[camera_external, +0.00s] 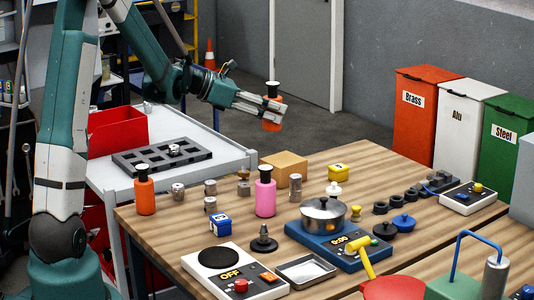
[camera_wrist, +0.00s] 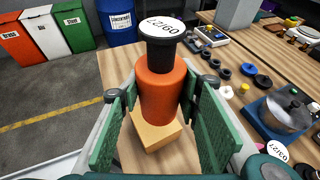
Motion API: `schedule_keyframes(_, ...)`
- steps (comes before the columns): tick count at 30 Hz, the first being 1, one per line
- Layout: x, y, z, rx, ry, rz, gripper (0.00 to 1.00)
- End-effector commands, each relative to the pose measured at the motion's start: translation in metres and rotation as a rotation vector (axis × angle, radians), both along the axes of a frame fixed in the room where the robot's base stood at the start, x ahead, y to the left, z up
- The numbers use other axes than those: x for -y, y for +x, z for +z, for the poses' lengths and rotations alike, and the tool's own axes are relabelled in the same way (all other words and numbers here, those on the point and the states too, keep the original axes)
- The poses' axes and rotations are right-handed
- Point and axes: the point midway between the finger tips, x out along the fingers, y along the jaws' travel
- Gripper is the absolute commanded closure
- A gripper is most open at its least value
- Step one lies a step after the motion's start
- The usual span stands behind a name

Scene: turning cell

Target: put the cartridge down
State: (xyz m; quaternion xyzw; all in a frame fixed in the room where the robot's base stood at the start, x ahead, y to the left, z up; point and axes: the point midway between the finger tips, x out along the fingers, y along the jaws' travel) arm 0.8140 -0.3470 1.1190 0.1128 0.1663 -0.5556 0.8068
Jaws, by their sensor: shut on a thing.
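My gripper (camera_external: 268,104) is shut on an orange cartridge with a black neck and a white-topped cap (camera_external: 272,124). It holds the cartridge upright in the air, well above the far left edge of the wooden table (camera_external: 375,160). In the wrist view the cartridge (camera_wrist: 161,92) sits between the two green finger pads, and its cap reads 09/27. A similar orange cartridge (camera_external: 145,195) and a pink cartridge (camera_external: 265,197) stand on the table.
A cardboard block (camera_external: 284,165) lies on the table; it shows behind the cartridge in the wrist view (camera_wrist: 152,135). A pot (camera_external: 323,213) on a blue scale, small metal parts and a white scale (camera_external: 215,280) crowd the table. A grey trolley (camera_external: 222,150) stands left.

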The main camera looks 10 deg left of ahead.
Motion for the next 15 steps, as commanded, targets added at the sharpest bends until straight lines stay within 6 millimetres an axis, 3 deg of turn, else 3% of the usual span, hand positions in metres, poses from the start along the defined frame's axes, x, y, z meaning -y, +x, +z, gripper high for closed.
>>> schedule_keyframes(6, 0.026, 0.02, -0.001, 0.003, -0.009, 0.022, 0.84)
schedule_keyframes(15, 0.031, 0.024, -0.002, 0.003, -0.012, 0.028, 0.84)
